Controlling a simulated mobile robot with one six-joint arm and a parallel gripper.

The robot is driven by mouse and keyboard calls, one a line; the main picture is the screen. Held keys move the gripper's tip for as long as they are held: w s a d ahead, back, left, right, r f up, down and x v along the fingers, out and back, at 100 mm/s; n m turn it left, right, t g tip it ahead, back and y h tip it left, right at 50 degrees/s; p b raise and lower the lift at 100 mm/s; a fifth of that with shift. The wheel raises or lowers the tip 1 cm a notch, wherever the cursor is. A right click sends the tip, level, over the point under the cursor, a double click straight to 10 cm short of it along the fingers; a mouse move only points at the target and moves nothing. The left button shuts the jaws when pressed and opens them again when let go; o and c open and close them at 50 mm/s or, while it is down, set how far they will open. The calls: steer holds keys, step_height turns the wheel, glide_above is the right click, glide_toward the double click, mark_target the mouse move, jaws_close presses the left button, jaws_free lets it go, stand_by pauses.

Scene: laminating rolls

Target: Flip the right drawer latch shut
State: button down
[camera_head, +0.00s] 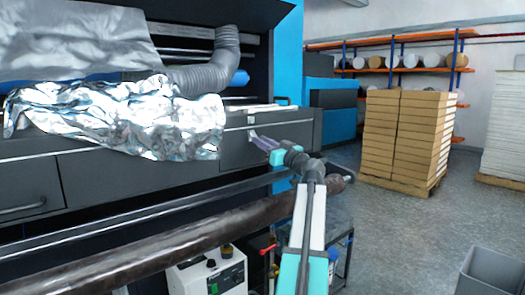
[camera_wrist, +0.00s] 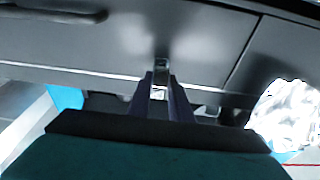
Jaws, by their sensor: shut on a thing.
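The right drawer (camera_head: 288,131) is a dark grey front in the machine, right of the crumpled foil. Its small metal latch (camera_wrist: 162,70) sits by the drawer's edge in the wrist view. My gripper (camera_wrist: 160,82) has its two dark fingers on either side of the latch, shut on it. In the head view my gripper (camera_head: 258,142) reaches the drawer front from the right. The latch is small there and its exact angle cannot be told. The fingers hide part of it in the wrist view.
Crumpled silver foil (camera_head: 125,115) hangs over the front to the left. A long dark roller (camera_head: 190,232) runs below the drawers, under my arm. A white unit (camera_head: 208,276) stands beneath. Stacked boxes (camera_head: 408,138) stand on a pallet at right, with open floor before them.

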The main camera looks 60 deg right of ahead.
steer(key=shift+f+b, duration=0.1)
steer(key=shift+b, duration=0.85)
steer(key=c, duration=1.6)
jaws_free()
steer(key=shift+s, duration=0.1)
steer(key=v, duration=1.3)
steer(key=shift+s+a+f, duration=0.1)
steer(key=shift+s+f, duration=0.1)
steer(key=shift+f, duration=0.2)
